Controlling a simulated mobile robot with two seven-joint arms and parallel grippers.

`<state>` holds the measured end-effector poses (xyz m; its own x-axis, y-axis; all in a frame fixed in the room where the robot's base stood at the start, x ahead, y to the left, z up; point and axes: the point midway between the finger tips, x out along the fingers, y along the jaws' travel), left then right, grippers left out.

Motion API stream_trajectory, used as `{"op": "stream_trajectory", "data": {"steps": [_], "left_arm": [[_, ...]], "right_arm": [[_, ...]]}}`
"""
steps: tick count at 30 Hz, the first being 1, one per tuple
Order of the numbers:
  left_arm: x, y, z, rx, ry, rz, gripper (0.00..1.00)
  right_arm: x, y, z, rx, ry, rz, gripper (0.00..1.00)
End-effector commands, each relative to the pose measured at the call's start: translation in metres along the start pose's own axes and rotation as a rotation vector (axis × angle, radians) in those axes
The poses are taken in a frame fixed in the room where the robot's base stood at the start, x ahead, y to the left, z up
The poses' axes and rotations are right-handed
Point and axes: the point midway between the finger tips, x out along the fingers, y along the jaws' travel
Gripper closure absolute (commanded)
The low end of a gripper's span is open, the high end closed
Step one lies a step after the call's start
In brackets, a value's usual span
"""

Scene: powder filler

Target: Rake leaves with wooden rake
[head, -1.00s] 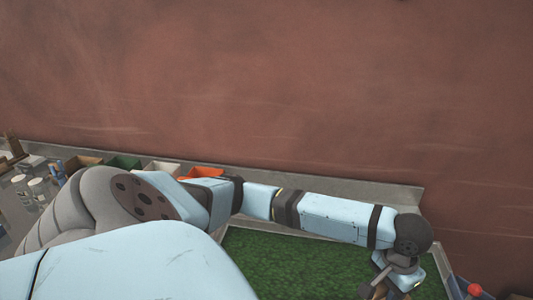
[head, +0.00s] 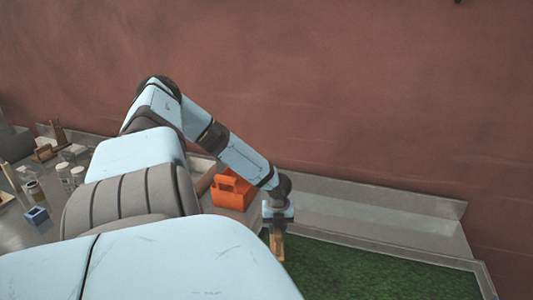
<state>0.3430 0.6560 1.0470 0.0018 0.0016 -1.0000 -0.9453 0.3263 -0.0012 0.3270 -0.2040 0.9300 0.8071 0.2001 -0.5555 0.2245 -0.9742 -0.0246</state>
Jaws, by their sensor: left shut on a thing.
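My left arm reaches across the picture, and its left gripper (head: 276,229) points down at the left back edge of the green grass-like mat (head: 365,275). The gripper is shut on a tan, wooden-looking piece (head: 278,249), which seems to be part of the wooden rake. My arm hides the rest of it, and I cannot make out the rake's head. I can make out no leaves on the visible part of the mat. My right gripper is out of view.
An orange container (head: 231,191) stands behind my left forearm. A grey metal rim (head: 390,258) borders the mat, before a brown wall (head: 380,90). Jars (head: 70,178), a small blue block (head: 36,215) and other small items stand on the left bench.

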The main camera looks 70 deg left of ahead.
Motion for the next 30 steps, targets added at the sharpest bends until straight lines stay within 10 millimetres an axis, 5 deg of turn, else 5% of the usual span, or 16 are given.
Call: {"op": "stream_trajectory", "data": {"steps": [6, 13, 30], "left_arm": [[-0.02, 0.028, 0.046, 0.242, -0.001, 0.002, 1.0], [-0.025, 0.035, 0.059, 0.339, 0.003, 0.0, 1.0], [0.038, 0.028, 0.057, 0.342, 0.004, -0.006, 1.0]], "right_arm": [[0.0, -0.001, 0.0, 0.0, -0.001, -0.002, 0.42], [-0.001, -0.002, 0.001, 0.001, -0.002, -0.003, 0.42], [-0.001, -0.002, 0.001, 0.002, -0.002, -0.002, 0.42]]}}
